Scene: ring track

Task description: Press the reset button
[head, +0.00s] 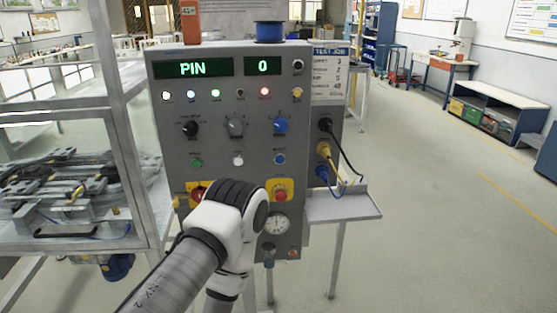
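A grey control panel (217,140) stands upright in front of me. Its lower row has a green button (196,163), a white button (238,160) and a blue button (280,159). Their labels are too small to read, so I cannot tell which is reset. Below them, a red mushroom button (281,195) sits on a yellow plate. One arm of mine, entering from the bottom left, crosses the panel's lower part and partly covers a red and yellow switch (196,189). No gripper fingers show. The green displays read PIN and 0.
Knobs and small lamps fill the panel's upper part. Black, yellow and blue cables (340,172) plug into its right side above a small grey shelf (345,207). A metal frame rack (90,160) stands close on the left. The floor on the right is open.

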